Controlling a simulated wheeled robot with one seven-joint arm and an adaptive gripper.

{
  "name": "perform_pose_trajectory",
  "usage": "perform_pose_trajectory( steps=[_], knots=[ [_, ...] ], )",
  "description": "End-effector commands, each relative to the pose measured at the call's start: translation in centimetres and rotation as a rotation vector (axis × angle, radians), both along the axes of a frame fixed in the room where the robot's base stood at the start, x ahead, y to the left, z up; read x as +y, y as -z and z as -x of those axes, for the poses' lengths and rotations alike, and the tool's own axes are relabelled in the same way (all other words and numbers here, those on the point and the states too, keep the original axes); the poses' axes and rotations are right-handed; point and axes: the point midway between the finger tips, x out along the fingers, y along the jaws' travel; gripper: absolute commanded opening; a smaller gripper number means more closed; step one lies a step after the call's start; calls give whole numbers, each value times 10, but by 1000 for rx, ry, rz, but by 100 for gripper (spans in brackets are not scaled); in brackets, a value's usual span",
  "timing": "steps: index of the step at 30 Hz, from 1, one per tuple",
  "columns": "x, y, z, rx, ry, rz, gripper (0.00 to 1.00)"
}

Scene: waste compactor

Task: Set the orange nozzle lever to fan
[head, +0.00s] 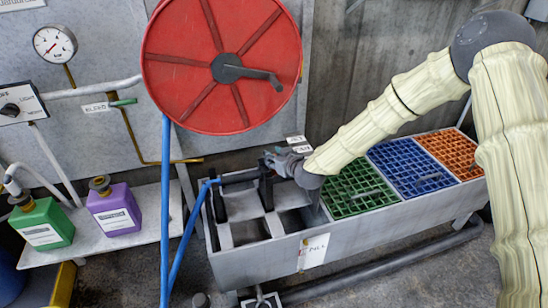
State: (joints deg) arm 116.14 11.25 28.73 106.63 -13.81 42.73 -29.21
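A dark spray nozzle (238,178) lies in black holders at the left end of a grey trough (400,230), with a blue hose (187,232) joined to its left end. My gripper (274,160) is at the right end of the nozzle, just above the trough's open left part. I cannot make out an orange lever; my gripper covers that end of the nozzle. The fingers are small and dark, and I cannot tell whether they are open, shut or touching the nozzle.
A red hose reel (222,62) hangs above the trough. Green (352,185), blue (410,166) and orange (449,152) grates cover the trough's right part. A green bottle (42,224) and a purple bottle (114,209) stand on a shelf at left. A pressure gauge (55,42) is upper left.

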Motion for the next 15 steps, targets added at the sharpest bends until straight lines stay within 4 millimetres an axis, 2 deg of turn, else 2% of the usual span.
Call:
perform_pose_trajectory(
  steps=[8, 15],
  knots=[
    [0, -1, 2, -1, -1, -1, 35],
    [-14, -13, 23, -1, -1, -1, 35]
  ],
)
